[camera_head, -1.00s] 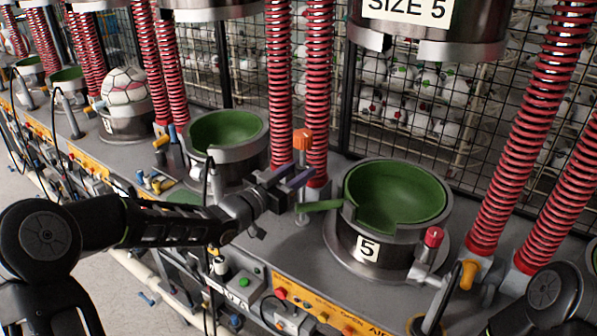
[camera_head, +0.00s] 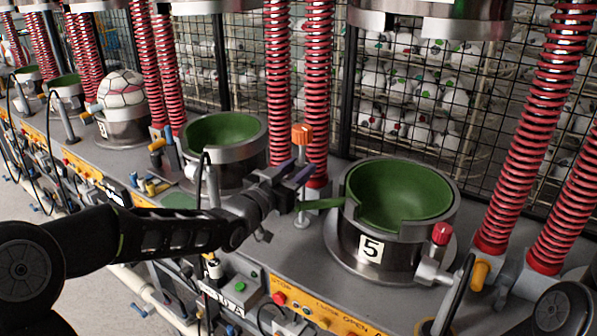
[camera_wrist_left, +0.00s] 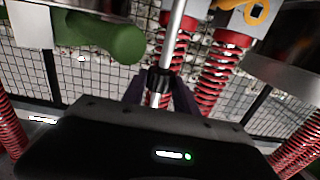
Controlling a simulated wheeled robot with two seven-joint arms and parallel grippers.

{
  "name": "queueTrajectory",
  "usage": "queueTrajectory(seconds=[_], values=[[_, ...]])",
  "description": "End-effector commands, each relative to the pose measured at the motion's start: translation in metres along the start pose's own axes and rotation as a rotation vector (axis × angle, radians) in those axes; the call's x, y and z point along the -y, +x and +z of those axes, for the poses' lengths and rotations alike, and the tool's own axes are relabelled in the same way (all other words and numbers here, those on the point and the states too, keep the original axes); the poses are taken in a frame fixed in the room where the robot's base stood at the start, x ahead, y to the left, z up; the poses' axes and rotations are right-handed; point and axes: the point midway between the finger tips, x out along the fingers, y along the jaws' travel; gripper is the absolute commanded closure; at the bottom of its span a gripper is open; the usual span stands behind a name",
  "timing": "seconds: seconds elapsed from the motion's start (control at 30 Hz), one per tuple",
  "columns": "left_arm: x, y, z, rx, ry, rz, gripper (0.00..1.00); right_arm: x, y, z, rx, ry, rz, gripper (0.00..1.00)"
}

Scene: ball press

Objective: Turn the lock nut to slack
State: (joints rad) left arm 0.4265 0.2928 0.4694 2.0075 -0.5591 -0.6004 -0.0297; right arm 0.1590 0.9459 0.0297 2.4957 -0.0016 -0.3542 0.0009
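The dark knurled lock nut (camera_wrist_left: 160,80) sits on a bright metal rod (camera_wrist_left: 172,40) in the left wrist view. In the head view the rod is a post with an orange knob (camera_head: 302,134) on top, and the nut is hidden by the gripper. My left gripper (camera_head: 299,178) is at the post. In the wrist view its two dark fingers (camera_wrist_left: 160,95) stand on either side of the nut, apart, with slight gaps showing. A green handle (camera_head: 320,204) sticks out from the post just below the gripper. My right gripper is out of view.
A press pot marked 5 (camera_head: 370,250) with a green bowl stands right of the post. Another green-lined pot (camera_head: 228,152) is behind my left wrist. Red springs (camera_head: 317,90) rise close behind the post. A button panel (camera_head: 320,315) runs along the front edge.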

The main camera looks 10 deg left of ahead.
Motion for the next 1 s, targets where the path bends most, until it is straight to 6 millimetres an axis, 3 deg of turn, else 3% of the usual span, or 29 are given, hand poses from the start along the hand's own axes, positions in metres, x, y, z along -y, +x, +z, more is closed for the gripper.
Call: queueTrajectory(seconds=[0.23, 0.57, 1.0], values=[[0.000, 0.000, 0.000, 0.000, 0.000, 0.000, 0.45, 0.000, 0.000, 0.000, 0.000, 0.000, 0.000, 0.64], [0.000, -0.004, 0.001, 0.000, 0.000, 0.000, 0.45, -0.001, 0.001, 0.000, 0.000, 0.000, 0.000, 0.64], [0.001, -0.065, 0.001, -0.001, 0.003, -0.002, 0.45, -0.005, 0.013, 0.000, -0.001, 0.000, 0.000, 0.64]])
